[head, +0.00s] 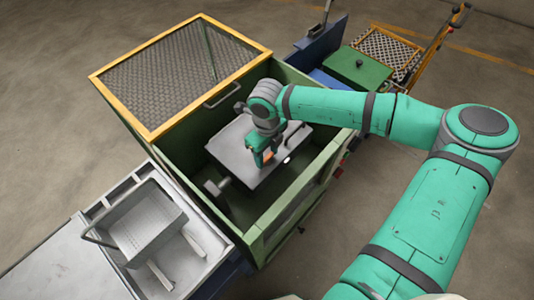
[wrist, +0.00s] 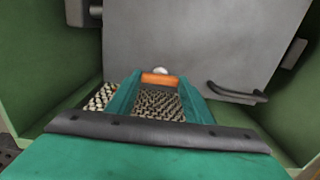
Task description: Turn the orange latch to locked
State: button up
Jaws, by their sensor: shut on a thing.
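The orange latch (wrist: 158,78) shows in the wrist view as a short orange bar lying crosswise between the fingertips of my gripper (wrist: 157,84). My gripper is shut on it. A pale round knob (wrist: 160,70) sits just beyond the bar. In the head view my gripper (head: 263,157) points down into the green box, at the grey plate (head: 235,154), with a little orange showing at its tips. The fingers hide most of the latch there, and I cannot read its turned position.
The green box (head: 290,207) walls my gripper in on its sides. Its mesh lid (head: 185,70) with a yellow frame stands open. A dark handle (wrist: 237,95) is on the grey plate. A grey tray (head: 145,222) lies at left, and a green-topped cart (head: 358,68) stands behind.

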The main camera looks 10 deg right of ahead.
aim_at(267, 158)
dwell(0.4)
jog(key=o, duration=1.1)
jog(key=shift+c, duration=0.2)
notch_tip(267, 158, up, 11)
jog(key=shift+f+m, duration=0.1)
jog(key=shift+m, duration=0.2)
